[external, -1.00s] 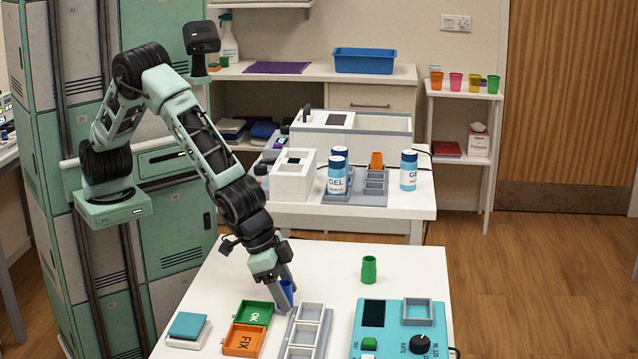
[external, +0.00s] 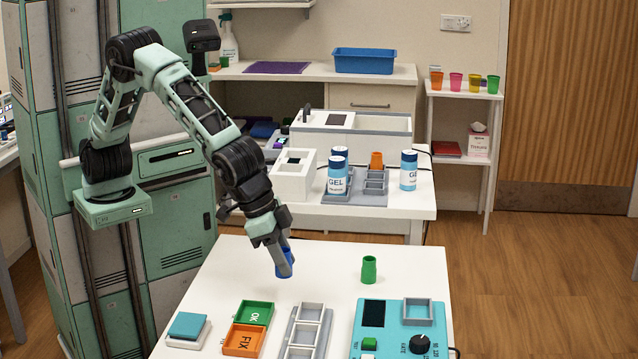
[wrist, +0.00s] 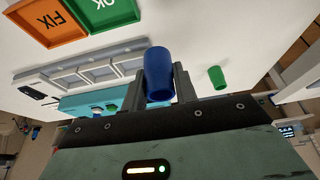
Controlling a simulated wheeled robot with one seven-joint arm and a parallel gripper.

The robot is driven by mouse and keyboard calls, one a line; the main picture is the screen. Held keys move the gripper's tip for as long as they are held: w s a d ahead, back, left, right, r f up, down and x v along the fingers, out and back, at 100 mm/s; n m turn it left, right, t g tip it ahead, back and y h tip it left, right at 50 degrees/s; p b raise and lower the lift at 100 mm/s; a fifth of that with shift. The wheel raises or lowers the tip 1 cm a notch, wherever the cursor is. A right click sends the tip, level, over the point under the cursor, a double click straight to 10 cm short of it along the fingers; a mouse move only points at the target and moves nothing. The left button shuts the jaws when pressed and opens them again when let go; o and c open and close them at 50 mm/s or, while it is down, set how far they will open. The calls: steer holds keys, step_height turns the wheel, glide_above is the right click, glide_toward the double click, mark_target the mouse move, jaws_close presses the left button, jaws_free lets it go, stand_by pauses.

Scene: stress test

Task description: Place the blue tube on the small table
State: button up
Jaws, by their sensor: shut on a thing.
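The blue tube (external: 283,263) is held between the fingers of my gripper (external: 281,262), which is shut on it above the white table in front. The wrist view shows the blue tube (wrist: 158,72) upright in the picture between the two dark fingers of my gripper (wrist: 160,85). The fingers hide part of it in the external view. The front white table (external: 330,260) lies below my gripper. Which table the task calls small I cannot tell; another white table (external: 415,205) stands behind.
A green tube (external: 369,269) stands on the front table, right of my gripper. A grey tray of compartments (external: 305,330), a green OK box (external: 253,313), an orange FIX box (external: 243,340) and a teal device (external: 395,330) line the near side. The rear table holds GEL bottles (external: 338,180).

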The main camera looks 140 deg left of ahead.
step_height(320, 180, up, 3)
steer(key=shift+f, duration=0.2)
steer(key=shift+w+a+r, duration=0.1)
steer(key=shift+a+r, duration=0.15)
steer(key=shift+a, duration=0.15)
steer(key=s+a+r+n+g+y+p, duration=0.1)
steer(key=a+r+n+p, duration=0.35)
steer(key=a, duration=0.75)
steer(key=a+r+n+g+p, duration=0.25)
steer(key=a+r+p, duration=0.25)
steer(key=a, duration=0.8)
steer(key=s+a+r+n+g+p, duration=0.1)
steer(key=s+a+r+n+p, duration=0.2)
steer(key=s+a, duration=0.45)
steer(key=s+a+r+n+g+p, duration=0.1)
steer(key=s+a+r+n+p, duration=0.3)
steer(key=a, duration=0.7)
steer(key=shift+t, duration=0.25)
steer(key=f, duration=0.4)
steer(key=s+f, duration=0.1)
steer(key=f, duration=0.8)
steer(key=shift+s, duration=0.3)
step_height(320, 180, down, 5)
steer(key=shift+f+p, duration=0.2)
steer(key=shift+p, duration=0.15)
steer(key=shift+f, duration=0.15)
